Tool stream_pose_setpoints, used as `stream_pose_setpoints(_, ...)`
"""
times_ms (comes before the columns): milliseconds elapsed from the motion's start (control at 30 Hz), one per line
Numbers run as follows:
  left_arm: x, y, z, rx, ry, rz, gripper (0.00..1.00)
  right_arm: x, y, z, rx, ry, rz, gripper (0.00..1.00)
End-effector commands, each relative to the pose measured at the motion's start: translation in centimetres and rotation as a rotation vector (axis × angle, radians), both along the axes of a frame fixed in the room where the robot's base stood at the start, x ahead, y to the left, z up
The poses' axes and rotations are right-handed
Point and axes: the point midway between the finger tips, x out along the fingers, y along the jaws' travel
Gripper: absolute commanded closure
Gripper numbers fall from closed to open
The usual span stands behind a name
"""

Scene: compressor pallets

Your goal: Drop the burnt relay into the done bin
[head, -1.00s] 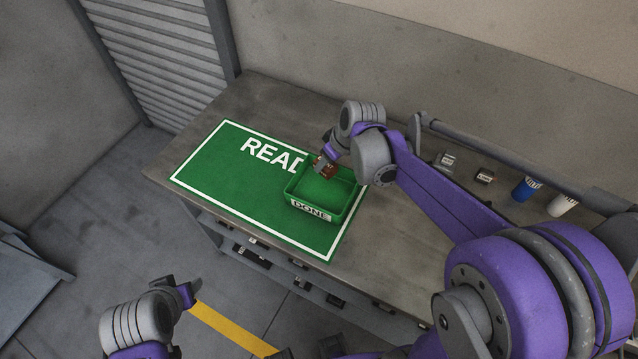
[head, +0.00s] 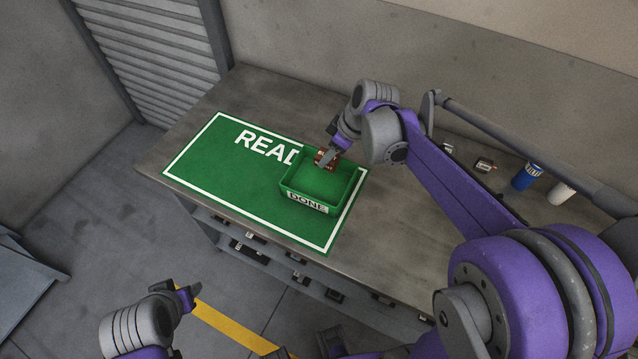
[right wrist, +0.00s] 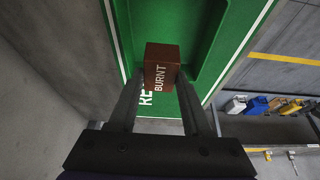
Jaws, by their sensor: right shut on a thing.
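The burnt relay (right wrist: 162,66) is a brown block marked BURNT, held between the two fingers of my right gripper (right wrist: 160,95) in the right wrist view. In the head view the relay (head: 327,156) shows at the back edge of the green done bin (head: 308,203), with my right gripper (head: 328,158) shut on it. The bin is an open tray with a DONE label on its front. Its visible floor is empty. I cannot tell how high the relay is above the rim. My left gripper (head: 188,294) is low at the left, away from the bench; its jaws are unclear.
The bin stands on a green mat (head: 215,165) with white lettering, on a grey bench (head: 258,95). A small part (head: 485,165), a blue cylinder (head: 526,177) and a white cylinder (head: 561,192) stand at the right. Small items sit on the shelf below.

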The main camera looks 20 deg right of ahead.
Motion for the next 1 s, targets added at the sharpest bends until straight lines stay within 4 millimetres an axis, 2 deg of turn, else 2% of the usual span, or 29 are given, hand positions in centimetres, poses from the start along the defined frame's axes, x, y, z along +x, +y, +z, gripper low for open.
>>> stream_pose_setpoints(267,0.0,0.0,-0.2,0.000,0.001,0.000,0.50,0.1,0.0,-0.2,0.000,-0.001,0.000,1.00)
stream_pose_setpoints(300,0.0,0.0,-0.2,0.000,0.001,0.000,0.50,0.1,0.0,-0.2,0.000,-0.001,0.000,0.49)
stream_pose_setpoints(500,0.0,0.0,-0.2,0.000,0.001,0.000,0.50,0.1,0.0,-0.2,0.000,-0.001,0.000,0.16)
stream_pose_setpoints(833,0.0,0.0,-0.1,0.000,0.001,0.000,0.50,0.0,-0.1,0.1,0.000,-0.001,0.000,0.16)
stream_pose_setpoints(1000,0.1,0.0,0.2,0.000,-0.001,0.000,0.50,-0.7,-0.7,2.2,0.000,-0.001,-0.003,0.16)
